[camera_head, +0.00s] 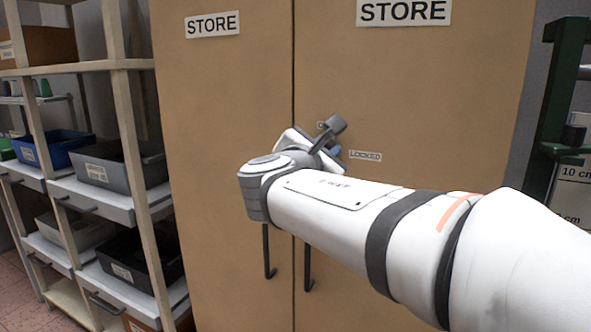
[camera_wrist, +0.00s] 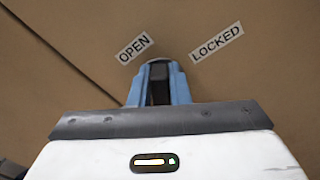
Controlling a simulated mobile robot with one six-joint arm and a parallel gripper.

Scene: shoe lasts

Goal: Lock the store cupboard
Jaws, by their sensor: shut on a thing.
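The store cupboard (camera_head: 225,110) is tan with two closed doors and STORE signs near the top. On its right door are a LOCKED label (camera_head: 365,155) and another label mostly hidden behind my gripper. In the wrist view the OPEN label (camera_wrist: 135,47) is at left and the LOCKED label (camera_wrist: 216,41) at right. My gripper (camera_head: 333,151) is at the right door near the centre seam. Its blue fingers (camera_wrist: 158,84) are shut on a dark lock knob (camera_wrist: 158,72) below and between the labels. I cannot tell the knob's exact setting.
Two dark door handles (camera_head: 268,251) hang below my arm, one on each side of the seam. A shelf rack (camera_head: 134,65) with several bins stands at the left. A dark green frame (camera_head: 557,100) is at the right edge.

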